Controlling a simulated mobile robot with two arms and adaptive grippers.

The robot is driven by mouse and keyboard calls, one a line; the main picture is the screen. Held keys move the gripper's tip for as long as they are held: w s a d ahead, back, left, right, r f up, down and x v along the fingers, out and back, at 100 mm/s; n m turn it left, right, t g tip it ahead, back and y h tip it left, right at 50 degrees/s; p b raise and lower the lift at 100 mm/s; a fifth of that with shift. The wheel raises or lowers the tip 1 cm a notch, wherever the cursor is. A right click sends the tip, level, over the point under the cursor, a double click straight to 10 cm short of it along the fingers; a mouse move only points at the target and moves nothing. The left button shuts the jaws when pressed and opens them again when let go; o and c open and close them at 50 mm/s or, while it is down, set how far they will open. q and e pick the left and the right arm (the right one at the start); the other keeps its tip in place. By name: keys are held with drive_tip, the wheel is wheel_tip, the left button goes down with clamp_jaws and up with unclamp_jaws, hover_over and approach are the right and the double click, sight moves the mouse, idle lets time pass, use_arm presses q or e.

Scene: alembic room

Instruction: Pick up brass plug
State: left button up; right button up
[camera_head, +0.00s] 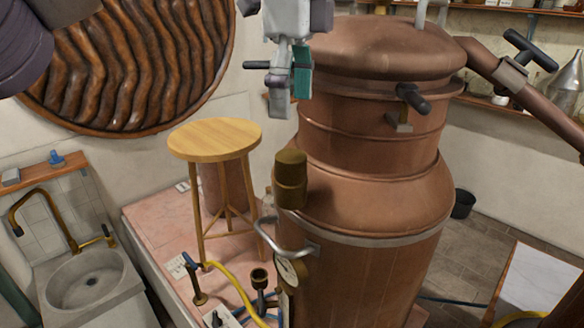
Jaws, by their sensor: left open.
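My right gripper is not in view.
A round wooden stool (214,139) stands left of the still on a pink slab (152,228). A pressure gauge (291,271) and a metal loop handle (283,242) are below the plug. A sink (90,282) is at lower left. Dark handles (412,98) stick out from the still.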

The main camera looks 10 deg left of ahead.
sight(291, 155)
use_arm(q)
wheel_tip(291, 155, down, 3)
drive_tip(key=shift+w+f, duration=0.1)
drive_tip(key=shift+f, duration=0.1)
drive_tip(key=f+p, duration=0.1)
drive_tip(key=f, duration=0.1)
drive_tip(key=shift+w+f+p, duration=0.2)
drive_tip(key=shift+f+p, duration=0.15)
drive_tip(key=f, duration=0.1)
drive_tip(key=f+p, duration=0.1)
drive_tip(key=f, duration=0.1)
drive_tip(key=shift+s+a+f+p, duration=0.15)
drive_tip(key=shift+s+p, duration=0.1)
drive_tip(key=shift+p, duration=0.15)
drive_tip(key=shift+w+f, duration=0.1)
drive_tip(key=shift+f, duration=0.4)
drive_tip(key=c, duration=1.3)
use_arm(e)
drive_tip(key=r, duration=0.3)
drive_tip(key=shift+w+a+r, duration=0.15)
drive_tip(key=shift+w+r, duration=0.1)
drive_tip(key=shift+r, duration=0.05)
use_arm(q)
drive_tip(key=shift+r, duration=0.1)
drive_tip(key=shift+c, duration=0.2)
